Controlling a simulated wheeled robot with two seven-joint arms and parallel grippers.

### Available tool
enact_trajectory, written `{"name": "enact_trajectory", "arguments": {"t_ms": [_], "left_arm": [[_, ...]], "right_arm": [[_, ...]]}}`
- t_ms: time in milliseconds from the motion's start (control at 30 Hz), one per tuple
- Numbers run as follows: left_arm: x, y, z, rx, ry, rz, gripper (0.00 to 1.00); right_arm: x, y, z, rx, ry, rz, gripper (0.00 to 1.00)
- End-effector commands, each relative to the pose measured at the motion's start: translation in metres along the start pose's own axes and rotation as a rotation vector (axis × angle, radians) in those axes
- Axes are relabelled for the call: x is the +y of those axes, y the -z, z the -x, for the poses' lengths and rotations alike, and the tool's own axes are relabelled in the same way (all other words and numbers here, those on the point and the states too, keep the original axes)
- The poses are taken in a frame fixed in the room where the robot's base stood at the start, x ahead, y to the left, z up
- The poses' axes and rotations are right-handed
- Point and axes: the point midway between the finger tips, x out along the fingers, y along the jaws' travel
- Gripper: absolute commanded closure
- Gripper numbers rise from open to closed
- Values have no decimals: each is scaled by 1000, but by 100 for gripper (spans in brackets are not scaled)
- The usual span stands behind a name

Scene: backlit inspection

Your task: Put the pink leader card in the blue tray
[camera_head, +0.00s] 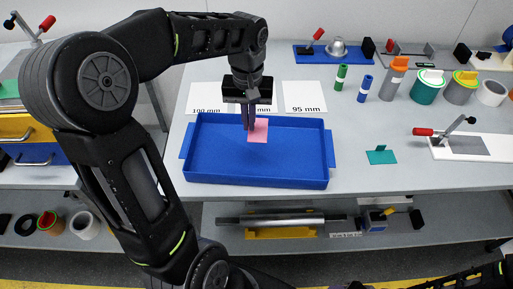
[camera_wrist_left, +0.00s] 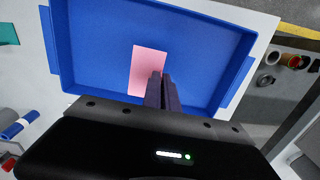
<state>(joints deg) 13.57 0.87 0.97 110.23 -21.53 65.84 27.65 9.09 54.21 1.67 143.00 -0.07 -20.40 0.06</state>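The blue tray (camera_head: 300,178) stands on the grey bench in the head view, and also fills much of the left wrist view (camera_wrist_left: 95,20). The pink leader card (camera_head: 261,130) shows within the tray's outline, towards its far side. In the left wrist view the card (camera_wrist_left: 147,62) appears beside and partly behind the fingers. My left gripper (camera_head: 249,127) points down over the tray, its dark fingers (camera_wrist_left: 161,76) close together. They cover part of the card. I cannot tell whether they grip it or whether it rests on the tray floor.
White labelled sheets (camera_head: 305,97) lie behind the tray. Green (camera_head: 341,77) and blue (camera_head: 365,88) cylinders stand at the back right. A teal piece (camera_head: 381,155) and a red-handled clamp (camera_head: 455,140) sit further right. The bench right of the tray has free room.

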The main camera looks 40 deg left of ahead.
Motion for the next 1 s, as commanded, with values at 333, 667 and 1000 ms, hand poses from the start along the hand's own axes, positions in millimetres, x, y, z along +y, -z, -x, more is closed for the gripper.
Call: {"name": "enact_trajectory", "arguments": {"t_ms": [333, 667, 1000], "left_arm": [[0, -1, -54, -3, 2, -1, 100], [0, 0, -58, -1, 1, 0, 100], [0, -1, -94, -2, 1, -1, 100]], "right_arm": [[-1, 0, 2, 0, 0, 0, 47], [-1, 0, 2, 1, 0, 0, 47], [-1, 0, 3, 0, 0, 0, 47]]}}
